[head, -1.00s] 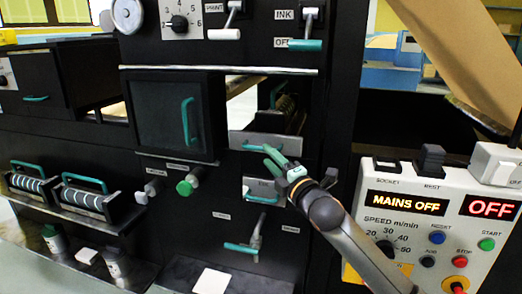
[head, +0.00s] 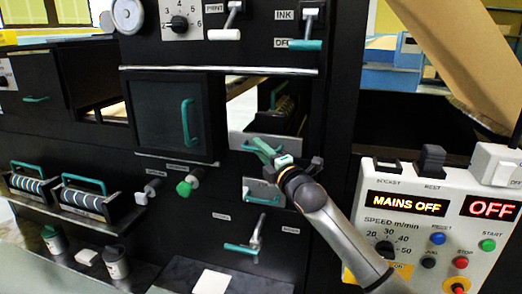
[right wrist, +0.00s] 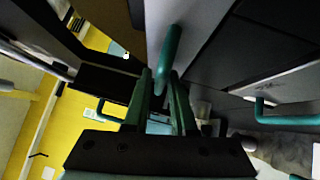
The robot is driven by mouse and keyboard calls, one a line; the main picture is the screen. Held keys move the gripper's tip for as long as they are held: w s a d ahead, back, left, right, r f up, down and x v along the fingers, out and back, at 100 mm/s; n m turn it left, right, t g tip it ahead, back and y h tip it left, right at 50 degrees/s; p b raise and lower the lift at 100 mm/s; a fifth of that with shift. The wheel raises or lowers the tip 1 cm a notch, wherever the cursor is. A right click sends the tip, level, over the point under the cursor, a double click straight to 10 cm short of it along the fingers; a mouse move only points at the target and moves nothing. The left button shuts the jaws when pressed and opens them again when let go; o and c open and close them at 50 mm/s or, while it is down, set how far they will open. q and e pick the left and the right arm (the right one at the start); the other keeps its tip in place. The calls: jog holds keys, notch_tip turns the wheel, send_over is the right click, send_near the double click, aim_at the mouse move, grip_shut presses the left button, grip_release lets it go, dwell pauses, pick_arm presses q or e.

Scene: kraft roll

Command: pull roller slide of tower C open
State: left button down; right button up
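The roller slide of tower C (head: 240,141) is a grey-fronted tray in the black machine, right of the dark square door. A dark roller with a teal grip (head: 277,95) shows inside its bay. My right gripper (head: 264,148), with green fingers, is at the slide's front. In the right wrist view, the teal handle (right wrist: 170,48) reaches between the fingertips (right wrist: 160,78), which look closed about it. In the head view, the fingers hide most of this handle. My left gripper is not in view.
A control box (head: 432,225) reading MAINS OFF stands close to the right of my arm. A smaller grey-fronted drawer (head: 255,187) and a teal lever (head: 241,248) are below the slide. Green and white knobs (head: 184,188) stick out at left.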

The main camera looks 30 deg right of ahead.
grip_shut()
dwell(1.0)
